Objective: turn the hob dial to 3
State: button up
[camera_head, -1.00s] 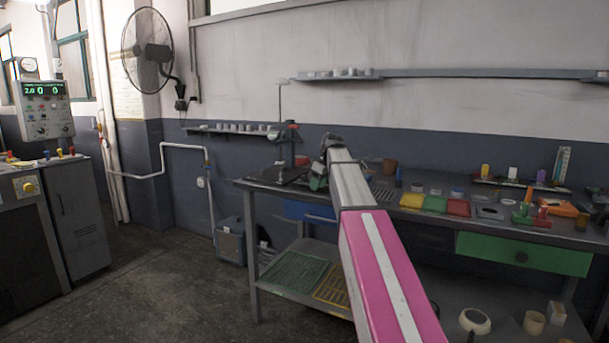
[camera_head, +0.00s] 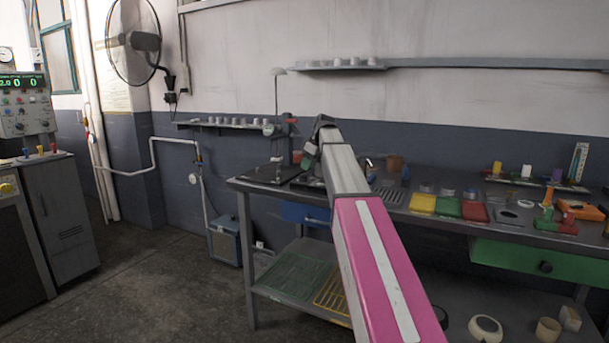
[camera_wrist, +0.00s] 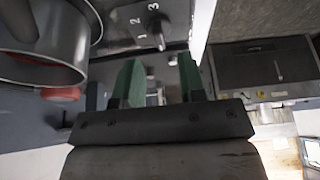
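The hob dial (camera_wrist: 156,26) is a small dark knob at the top of the wrist view, on a dark panel with the white numbers 1, 2 and 3 around it. Which number it points to is too small to tell. My gripper (camera_wrist: 157,60) has two green fingers set apart, with nothing between them. The dial lies just beyond the fingertips, apart from them. A metal pan (camera_wrist: 45,72) shows at the upper left of the wrist view. In the head view my gripper (camera_head: 310,153) is over the left part of the workbench (camera_head: 400,211), and my arm hides the dial.
Coloured trays (camera_head: 447,207) and small parts stand on the bench to the right of my arm. A thin lamp stand (camera_head: 277,95) rises behind the bench's left end. A wall shelf (camera_head: 470,64) runs above. The floor (camera_head: 165,285) at left is clear.

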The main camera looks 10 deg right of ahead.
aim_at(304, 178)
jog(key=shift+x, duration=2.4)
grip_shut()
